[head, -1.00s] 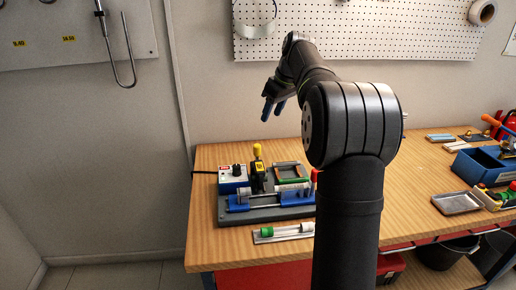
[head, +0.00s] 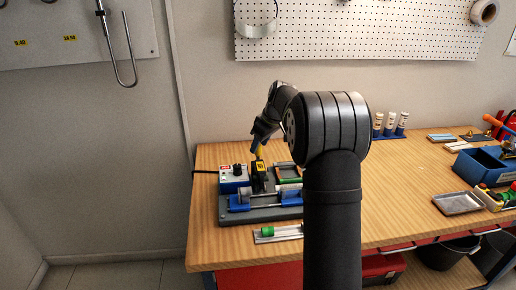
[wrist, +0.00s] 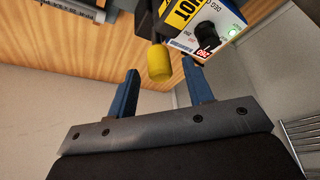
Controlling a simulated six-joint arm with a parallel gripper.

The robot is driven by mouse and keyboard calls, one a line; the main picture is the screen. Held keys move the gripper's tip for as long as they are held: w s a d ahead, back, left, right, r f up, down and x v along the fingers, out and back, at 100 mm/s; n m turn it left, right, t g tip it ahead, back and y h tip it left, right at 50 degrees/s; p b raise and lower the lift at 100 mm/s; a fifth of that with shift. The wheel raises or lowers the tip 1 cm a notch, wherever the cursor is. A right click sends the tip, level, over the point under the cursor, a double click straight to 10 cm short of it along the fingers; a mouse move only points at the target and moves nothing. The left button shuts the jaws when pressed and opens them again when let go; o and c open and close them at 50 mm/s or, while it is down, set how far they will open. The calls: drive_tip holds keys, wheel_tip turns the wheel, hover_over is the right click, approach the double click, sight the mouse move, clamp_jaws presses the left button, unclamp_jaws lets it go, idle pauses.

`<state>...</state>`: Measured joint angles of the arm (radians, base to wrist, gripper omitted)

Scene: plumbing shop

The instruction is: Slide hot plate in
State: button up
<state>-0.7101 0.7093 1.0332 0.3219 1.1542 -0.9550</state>
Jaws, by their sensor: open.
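The hot plate (head: 259,176) is an upright black piece with a yellow label and yellow handle, standing on the welding machine (head: 263,213) at the bench's left. Its yellow handle (wrist: 160,64) shows in the wrist view just beyond and between my fingertips, with the yellow "HOT" label (wrist: 184,14) above. My gripper (wrist: 163,78) is open and empty, its two blue fingers apart. In the head view my gripper (head: 256,147) is just above the handle; whether a finger touches it I cannot tell. My arm hides the machine's right end.
A control box (head: 233,177) with a black knob stands left of the hot plate. A green-capped pipe piece (head: 267,232) lies in a tray in front. Capped bottles (head: 390,124), a metal tray (head: 458,203) and a blue bin (head: 481,163) are farther right.

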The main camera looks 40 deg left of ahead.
sight(257, 166)
drive_tip(key=shift+x, duration=1.3)
clamp_jaws()
drive_tip(key=s+d, duration=0.4)
drive_tip(key=shift+s+d+r, duration=0.1)
drive_tip(key=shift+s+d, duration=0.4)
unclamp_jaws()
